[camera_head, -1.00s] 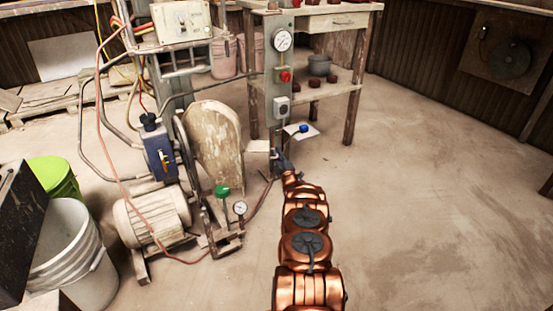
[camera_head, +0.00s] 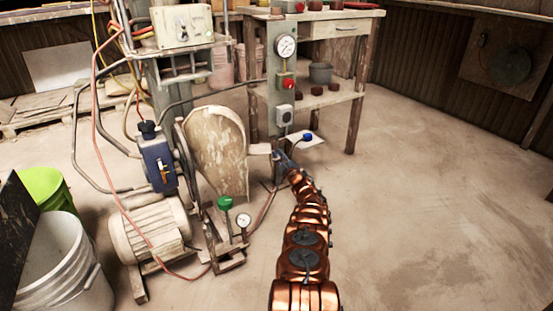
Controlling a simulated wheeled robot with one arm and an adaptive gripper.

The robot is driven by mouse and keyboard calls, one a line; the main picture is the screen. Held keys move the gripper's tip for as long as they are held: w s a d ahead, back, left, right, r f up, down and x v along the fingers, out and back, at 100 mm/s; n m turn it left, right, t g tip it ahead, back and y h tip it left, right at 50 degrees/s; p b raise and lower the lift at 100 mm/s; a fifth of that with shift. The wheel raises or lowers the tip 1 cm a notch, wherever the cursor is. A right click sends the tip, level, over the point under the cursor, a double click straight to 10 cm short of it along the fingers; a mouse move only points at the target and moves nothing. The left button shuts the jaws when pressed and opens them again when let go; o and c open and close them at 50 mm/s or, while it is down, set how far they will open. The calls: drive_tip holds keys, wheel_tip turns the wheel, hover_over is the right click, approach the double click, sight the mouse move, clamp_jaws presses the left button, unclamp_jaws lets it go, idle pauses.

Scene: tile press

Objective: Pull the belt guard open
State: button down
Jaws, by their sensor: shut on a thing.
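My gripper (camera_head: 277,155), at the far end of my copper-coloured arm, is at the outer end of this tab. It is shut on the tab of the guard. The fingertips are small and dark here, so their exact contact is hard to see. The guard's left edge is next to a dark wheel-like part (camera_head: 184,150).
A grey post (camera_head: 284,75) with a gauge and red button stands just behind my gripper. The motor (camera_head: 150,230), a green-knobbed valve (camera_head: 225,203) and a small gauge (camera_head: 243,220) stand low in front. A workbench (camera_head: 345,97) is behind. The floor at right is clear.

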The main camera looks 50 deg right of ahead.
drive_tip(key=shift+w+r, duration=0.15)
drive_tip(key=shift+w, duration=0.05)
idle(0.4)
drive_tip(key=c, duration=1.2)
unclamp_jaws()
drive_tip(key=shift+s+f, duration=0.2)
drive_tip(key=shift+s+a+f, duration=0.1)
drive_tip(key=shift+s+f, duration=0.1)
drive_tip(key=shift+s, duration=0.2)
drive_tip(key=v, duration=1)
drive_tip(key=shift+s+a+r, duration=0.15)
drive_tip(key=shift+s, duration=0.2)
